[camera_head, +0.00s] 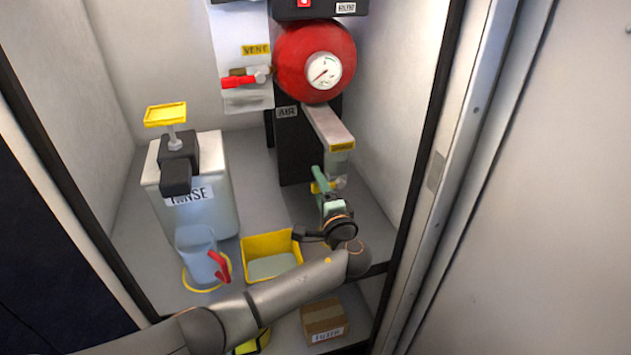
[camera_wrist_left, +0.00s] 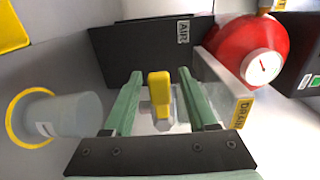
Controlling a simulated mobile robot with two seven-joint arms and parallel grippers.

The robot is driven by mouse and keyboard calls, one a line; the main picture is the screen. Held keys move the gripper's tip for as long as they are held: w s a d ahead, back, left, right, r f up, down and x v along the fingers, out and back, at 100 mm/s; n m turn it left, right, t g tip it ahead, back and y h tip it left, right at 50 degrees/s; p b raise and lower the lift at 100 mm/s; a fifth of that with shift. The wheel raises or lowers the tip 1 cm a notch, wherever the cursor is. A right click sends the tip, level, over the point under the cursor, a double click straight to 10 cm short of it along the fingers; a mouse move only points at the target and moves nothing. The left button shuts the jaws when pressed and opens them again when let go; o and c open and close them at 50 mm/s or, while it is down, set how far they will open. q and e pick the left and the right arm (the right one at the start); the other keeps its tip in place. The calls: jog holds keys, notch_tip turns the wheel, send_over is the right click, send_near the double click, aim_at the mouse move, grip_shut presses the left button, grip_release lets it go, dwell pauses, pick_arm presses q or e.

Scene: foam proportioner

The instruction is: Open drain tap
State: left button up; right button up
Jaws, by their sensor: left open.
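The drain tap has a yellow handle (camera_wrist_left: 160,93) that stands between my left gripper's fingers in the left wrist view, with a pale clear body below it. No finger clearly touches it there. The tap sits beside the grey block with the yellow DRAIN label (camera_wrist_left: 240,113), which also shows in the head view (camera_head: 341,146). In the head view my left gripper (camera_head: 320,178), with green fingers, is open just below that block. It partly hides the tap there, and only some yellow (camera_head: 322,187) shows. My right gripper is not in view.
A red tank (camera_head: 312,60) with a gauge stands above the black AIR block (camera_head: 291,150). A red-handled vent valve (camera_head: 240,82) is left of it. A cardboard box (camera_head: 324,318) lies below.

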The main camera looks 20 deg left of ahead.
pick_arm(q)
jog(key=shift+x, duration=1.1)
grip_shut()
